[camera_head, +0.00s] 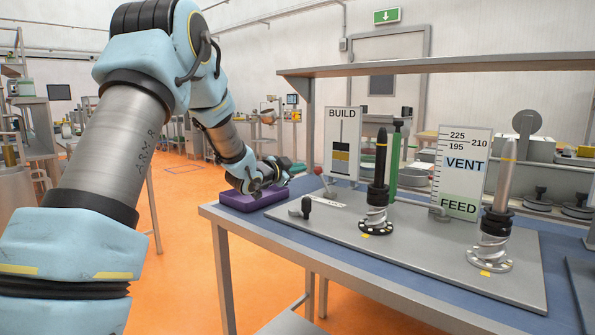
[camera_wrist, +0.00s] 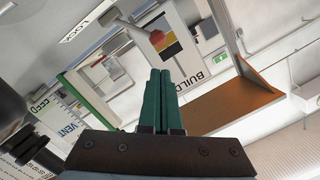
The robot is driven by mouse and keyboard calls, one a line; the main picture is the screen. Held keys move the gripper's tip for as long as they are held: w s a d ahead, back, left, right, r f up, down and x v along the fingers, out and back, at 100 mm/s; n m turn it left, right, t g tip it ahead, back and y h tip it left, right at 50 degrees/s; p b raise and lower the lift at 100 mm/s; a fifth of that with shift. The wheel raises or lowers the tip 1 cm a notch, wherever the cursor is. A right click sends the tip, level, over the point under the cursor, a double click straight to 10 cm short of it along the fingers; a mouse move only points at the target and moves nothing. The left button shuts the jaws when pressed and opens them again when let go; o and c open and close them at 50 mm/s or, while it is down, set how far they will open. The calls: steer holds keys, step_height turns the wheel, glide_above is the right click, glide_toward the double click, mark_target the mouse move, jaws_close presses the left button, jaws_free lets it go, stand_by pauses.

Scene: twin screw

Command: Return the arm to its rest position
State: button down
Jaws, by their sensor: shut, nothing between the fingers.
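My arm reaches from the left side of the head view to the table's left end. My gripper (camera_wrist: 160,90) shows in the wrist view as two green fingers pressed together, with nothing between them.
A grey plate (camera_head: 420,255) on the blue-topped table carries a black screw post (camera_head: 380,175), a grey screw post (camera_head: 495,225), a BUILD panel (camera_head: 341,145) and a VENT/FEED panel (camera_head: 461,170). A red-knobbed lever (camera_head: 318,171) stands near my wrist. An overhead shelf (camera_head: 440,66) spans behind. Orange floor left of the table is open.

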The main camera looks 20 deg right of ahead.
steer(key=shift+a, duration=0.1)
steer(key=s+a+f+n+y+p, duration=0.1)
steer(key=s+a+f+n+y, duration=0.2)
steer(key=a, duration=0.6)
steer(key=s+a+f+n+y+p, duration=0.1)
steer(key=a+n+y, duration=0.3)
steer(key=a, duration=0.4)
steer(key=s+a+f+n+y+p, duration=0.1)
steer(key=s+a+f+n+y, duration=0.2)
steer(key=a, duration=0.6)
steer(key=s+a+f+n+g+y, duration=0.1)
steer(key=s+a+n+g, duration=0.1)
steer(key=s+a, duration=0.2)
steer(key=s+a+f+n+g+y, duration=0.1)
steer(key=s+a+n+g, duration=0.2)
steer(key=s, duration=0.7)
steer(key=s+a+n+g+y+p, duration=0.1)
steer(key=s+a+n+g, duration=0.1)
steer(key=s+a, duration=0.4)
steer(key=shift+s+f+n+g+y, duration=0.4)
steer(key=shift+s, duration=0.55)
steer(key=shift+a, duration=0.1)
